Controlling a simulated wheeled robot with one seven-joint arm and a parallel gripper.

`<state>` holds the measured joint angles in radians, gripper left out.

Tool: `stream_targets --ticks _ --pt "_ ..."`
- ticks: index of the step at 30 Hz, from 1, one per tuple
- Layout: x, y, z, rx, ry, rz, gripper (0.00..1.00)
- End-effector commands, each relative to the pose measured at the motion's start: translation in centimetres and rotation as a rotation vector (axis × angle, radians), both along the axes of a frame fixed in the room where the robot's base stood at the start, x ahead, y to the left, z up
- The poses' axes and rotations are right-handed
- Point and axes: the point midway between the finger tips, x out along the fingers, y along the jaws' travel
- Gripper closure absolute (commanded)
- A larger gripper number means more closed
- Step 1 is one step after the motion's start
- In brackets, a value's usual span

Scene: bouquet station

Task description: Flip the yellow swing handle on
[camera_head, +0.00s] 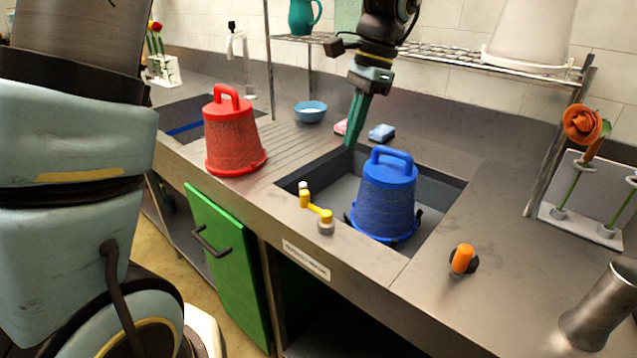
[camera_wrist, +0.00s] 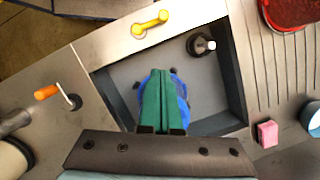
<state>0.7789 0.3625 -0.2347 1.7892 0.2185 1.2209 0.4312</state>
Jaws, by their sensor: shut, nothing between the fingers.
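The yellow swing handle (camera_head: 318,211) sits on the front rim of the sink, left of the blue bucket, with a grey base at one end. In the wrist view the yellow handle (camera_wrist: 150,23) lies near the top, beyond the sink. My gripper (camera_head: 350,143) is at the back of the sink, pointing down, with its green fingers shut and empty. In the wrist view my gripper (camera_wrist: 163,72) covers part of the blue bucket (camera_head: 386,198). The gripper is well apart from the yellow handle.
The upside-down blue bucket stands in the sink (camera_head: 443,210). A red bucket (camera_head: 233,135) stands on the counter at left. An orange handle (camera_head: 462,259) is at right. A wire shelf (camera_head: 450,57) is above.

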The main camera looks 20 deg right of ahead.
Motion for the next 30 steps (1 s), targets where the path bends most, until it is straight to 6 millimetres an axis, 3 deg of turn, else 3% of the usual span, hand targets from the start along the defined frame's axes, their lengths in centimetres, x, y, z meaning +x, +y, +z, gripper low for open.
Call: stream_targets --ticks 8,18,24,30 --pt "-0.1 0.9 -2.8 0.006 0.003 0.001 1.00" --pt "-0.2 2.5 -9.5 0.004 0.004 0.002 1.00" --pt "-0.2 5.3 -9.5 0.002 0.000 0.003 1.00" --pt "-0.2 6.4 -9.6 0.000 0.000 0.002 1.00"
